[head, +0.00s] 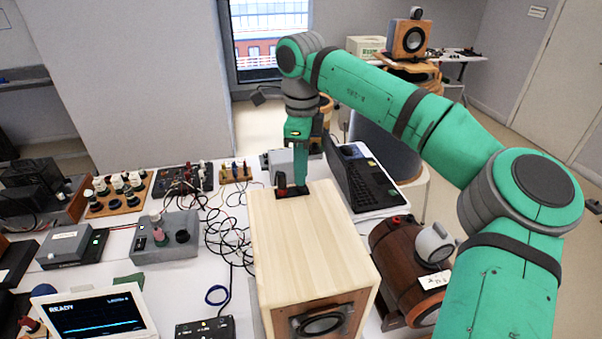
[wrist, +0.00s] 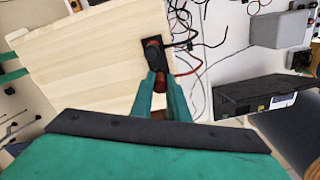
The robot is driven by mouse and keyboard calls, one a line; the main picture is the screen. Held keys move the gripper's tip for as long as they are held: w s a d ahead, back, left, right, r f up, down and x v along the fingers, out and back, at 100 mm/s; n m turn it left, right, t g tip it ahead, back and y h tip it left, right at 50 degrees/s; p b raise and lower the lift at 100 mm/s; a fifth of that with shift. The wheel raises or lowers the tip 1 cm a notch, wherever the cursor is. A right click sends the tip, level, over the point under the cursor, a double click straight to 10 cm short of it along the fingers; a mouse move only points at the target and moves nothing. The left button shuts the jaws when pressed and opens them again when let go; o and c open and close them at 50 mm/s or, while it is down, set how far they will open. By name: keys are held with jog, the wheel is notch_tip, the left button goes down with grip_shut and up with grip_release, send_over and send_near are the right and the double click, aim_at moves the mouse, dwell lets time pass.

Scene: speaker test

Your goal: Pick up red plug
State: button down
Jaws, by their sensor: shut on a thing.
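A red plug (wrist: 160,83) sits between the fingertips of my gripper (wrist: 160,77) in the wrist view. My gripper is shut on it. In the head view my gripper (head: 303,184) points down at the black terminal plate (head: 292,192) on top of the wooden speaker box (head: 300,235), and its finger hides the held plug. A second plug, dark with a reddish top (head: 281,181), stands upright on the plate just left of my gripper; it also shows in the wrist view (wrist: 152,50). I cannot tell whether the held plug still touches the plate.
A brown barrel-shaped device (head: 408,262) is at the box's right. Tangled cables (head: 225,235) lie on the left. A grey box with knobs (head: 165,238) and a lit screen (head: 95,312) stand further left.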

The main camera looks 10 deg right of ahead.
jog(key=s+a+r, duration=0.4)
jog(key=s+r, duration=0.8)
jog(key=s, duration=0.1)
jog(key=shift+s, duration=0.25)
jog(key=shift+r, duration=1.9)
